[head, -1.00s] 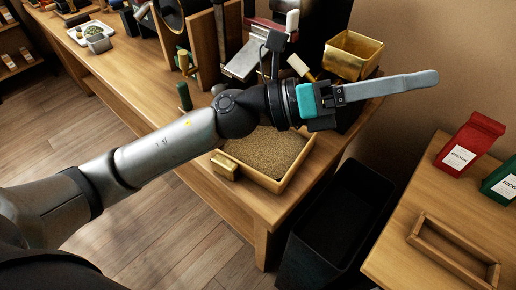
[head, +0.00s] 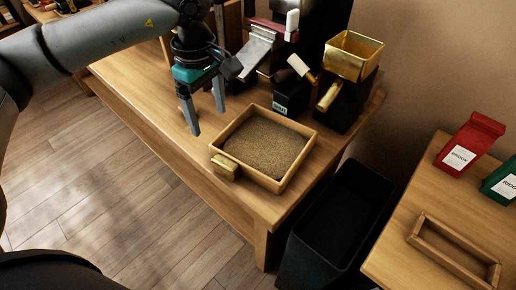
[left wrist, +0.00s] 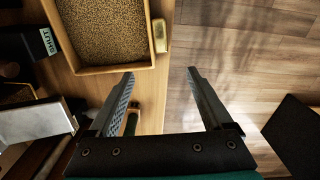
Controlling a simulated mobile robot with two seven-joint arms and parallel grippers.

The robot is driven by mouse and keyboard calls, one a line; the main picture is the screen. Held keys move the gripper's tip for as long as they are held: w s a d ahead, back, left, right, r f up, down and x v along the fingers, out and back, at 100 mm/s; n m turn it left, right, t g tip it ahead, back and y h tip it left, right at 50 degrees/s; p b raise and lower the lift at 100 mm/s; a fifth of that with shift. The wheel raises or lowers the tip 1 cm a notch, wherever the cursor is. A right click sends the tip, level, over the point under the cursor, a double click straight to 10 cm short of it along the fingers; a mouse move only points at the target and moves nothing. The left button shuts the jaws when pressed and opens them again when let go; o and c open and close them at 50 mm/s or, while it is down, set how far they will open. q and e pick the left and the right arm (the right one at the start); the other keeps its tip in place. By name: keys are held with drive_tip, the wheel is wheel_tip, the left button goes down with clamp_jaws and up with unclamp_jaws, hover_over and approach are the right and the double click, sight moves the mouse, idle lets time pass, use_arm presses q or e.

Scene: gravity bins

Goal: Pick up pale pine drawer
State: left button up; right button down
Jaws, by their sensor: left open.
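The pale pine drawer (head: 262,181) is an open wooden box full of brown grain, sitting near the front edge of the wooden counter. Its block-like handle (head: 225,167) faces the floor side. In the left wrist view the drawer (left wrist: 108,70) is at the top left, with its handle (left wrist: 160,36) at top centre. My left gripper (head: 207,122) is open and empty, fingers pointing down, to the left of the drawer and apart from it. In the left wrist view the fingertips (left wrist: 160,73) lie just below the handle. My right gripper is not in view.
A brass hopper (head: 355,55) and dark machines stand behind the drawer. A tall black bin (head: 335,225) stands on the floor to its right. A side table holds a red bag (head: 470,143), a green bag (head: 503,180) and an empty wooden frame (head: 455,250). Floor in front is clear.

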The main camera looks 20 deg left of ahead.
sight(218, 155)
use_arm(q)
wheel_tip(218, 155, down, 15)
drive_tip(key=shift+w+b, duration=0.1)
drive_tip(key=shift+b, duration=0.75)
drive_tip(key=shift+d, duration=0.1)
drive_tip(key=shift+c, duration=0.4)
clamp_jaws()
drive_tip(key=shift+r, duration=0.1)
idle(0.4)
